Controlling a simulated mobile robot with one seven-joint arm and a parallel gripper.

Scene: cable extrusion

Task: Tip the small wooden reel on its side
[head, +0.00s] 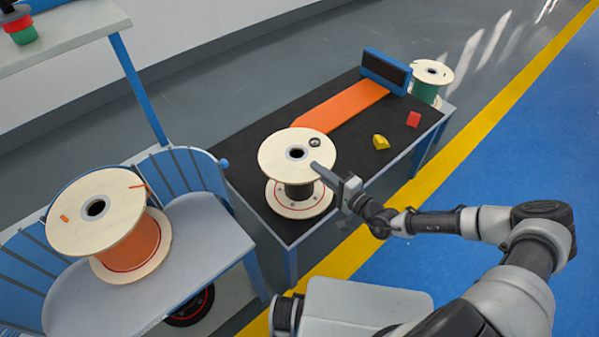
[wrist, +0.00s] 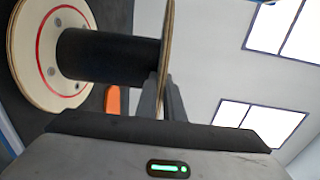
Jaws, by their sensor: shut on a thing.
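The small wooden reel (head: 275,160) stands upright on the black-topped table (head: 255,120), with pale round flanges and a dark core. In the wrist view the reel (wrist: 110,58) appears sideways, with a red ring on its lower flange. My gripper (head: 320,170) comes from the right and is shut on the rim of the upper flange. The wrist view shows my gripper's fingers (wrist: 166,95) on either side of that thin flange. The far fingertip is mostly hidden by the flange.
An orange strip (head: 345,106) leads to a blue-framed block (head: 386,72) behind the reel. A yellow piece (head: 380,142) and red piece (head: 413,119) lie to the right. A large orange-wound reel (head: 75,222) stands at left; a green-wound reel (head: 432,72) stands beyond the table.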

